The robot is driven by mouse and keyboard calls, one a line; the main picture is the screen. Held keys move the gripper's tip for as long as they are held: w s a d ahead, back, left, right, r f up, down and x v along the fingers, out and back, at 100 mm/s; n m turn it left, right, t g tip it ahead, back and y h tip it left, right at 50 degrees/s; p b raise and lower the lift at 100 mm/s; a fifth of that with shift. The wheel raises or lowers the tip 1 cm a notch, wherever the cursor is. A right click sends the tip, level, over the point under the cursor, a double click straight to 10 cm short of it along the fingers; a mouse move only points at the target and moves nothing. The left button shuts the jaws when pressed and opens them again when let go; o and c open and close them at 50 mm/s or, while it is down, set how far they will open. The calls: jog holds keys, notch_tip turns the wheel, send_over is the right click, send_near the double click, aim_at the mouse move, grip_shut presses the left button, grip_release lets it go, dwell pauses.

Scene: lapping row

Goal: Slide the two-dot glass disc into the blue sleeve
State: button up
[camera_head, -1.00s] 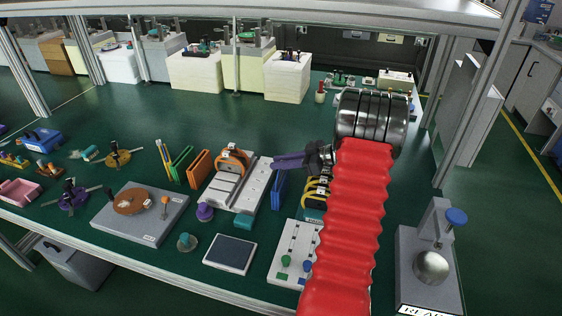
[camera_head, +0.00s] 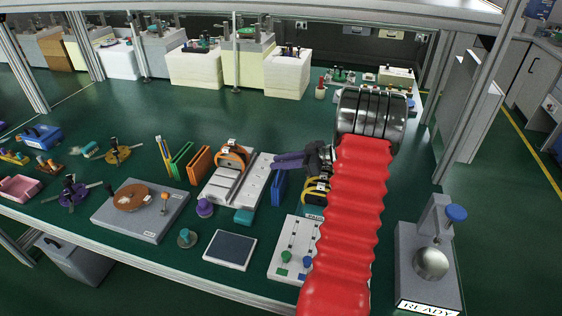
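The blue sleeve (camera_head: 278,187) stands upright on the green bench, at the right of a grey slotted fixture. My gripper (camera_head: 288,160) is just above and behind the sleeve in the picture, its purple fingers pointing left. The fingers look close together, but I cannot tell whether they are shut or hold anything. The two-dot glass disc cannot be made out in this view. My red arm cover hides part of the bench right of the sleeve.
An orange sleeve (camera_head: 200,165) and a green sleeve (camera_head: 181,160) stand left of the slotted fixture (camera_head: 222,190). An orange-handled tool (camera_head: 232,157) is on the fixture. A dark pad (camera_head: 230,250) lies in front. A grey stand (camera_head: 420,285) marked READY is at right.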

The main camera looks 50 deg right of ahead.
jog(key=o, duration=0.5)
jog(key=v, duration=1.3)
jog(key=shift+s+d, duration=0.2)
jog(key=shift+s, duration=0.1)
dwell(0.6)
jog(key=w+a+r+m+t+h, duration=0.1)
jog(key=w+a+r+h, duration=0.25)
jog(key=w+r, duration=0.6)
jog(key=w+a+r+m+t+h, duration=0.1)
jog(key=w+a+r+h, duration=0.3)
jog(key=w+r, duration=0.55)
jog(key=a+r+m+h, duration=0.2)
jog(key=a+r+h, duration=0.2)
jog(key=a+r, duration=0.1)
jog(key=s+a+f+g+y, duration=0.1)
jog(key=s+a+f+g, duration=0.2)
jog(key=s+a, duration=0.5)
jog(key=s+a+f+m+g+y, duration=0.1)
jog(key=s+a+f, duration=0.3)
jog(key=s+a, duration=0.5)
jog(key=s+a+f+g+y, duration=0.3)
jog(key=s+a, duration=0.6)
jog(key=a, duration=1)
jog(key=shift+s+f+g, duration=0.25)
jog(key=shift+f+g, duration=0.55)
jog(key=shift+f, duration=0.05)
